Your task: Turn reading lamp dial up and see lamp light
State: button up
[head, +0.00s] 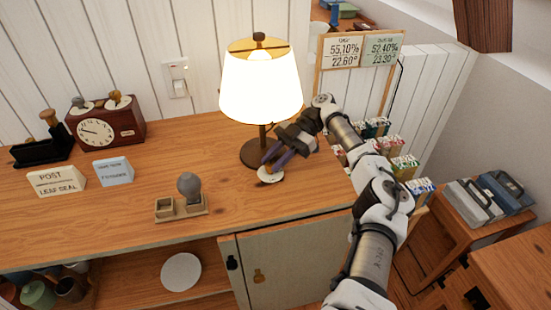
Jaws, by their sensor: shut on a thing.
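The reading lamp (262,88) stands on the wooden cabinet top, with a brown base (252,153) and a white shade that glows brightly. A small pale round dial (270,175) sits on the cabinet top just in front of the lamp base. My gripper (272,163) reaches in from the right, its dark fingers pointing down and left at the dial. The fingers are closed on the dial and hide part of it. The dial's marks are too small to read.
A grey knobbed stamp (189,187) in a wooden holder stands front left. Two labelled blocks (57,181), a clock (103,125) and a black tray (42,146) are farther left. Small boxes (404,166) stand right, behind my arm. The cabinet top between lamp and clock is clear.

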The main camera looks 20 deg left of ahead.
jog(key=shift+s+f, duration=0.1)
jog(key=shift+f, duration=0.05)
jog(key=o, duration=1)
jog(key=shift+r, duration=0.25)
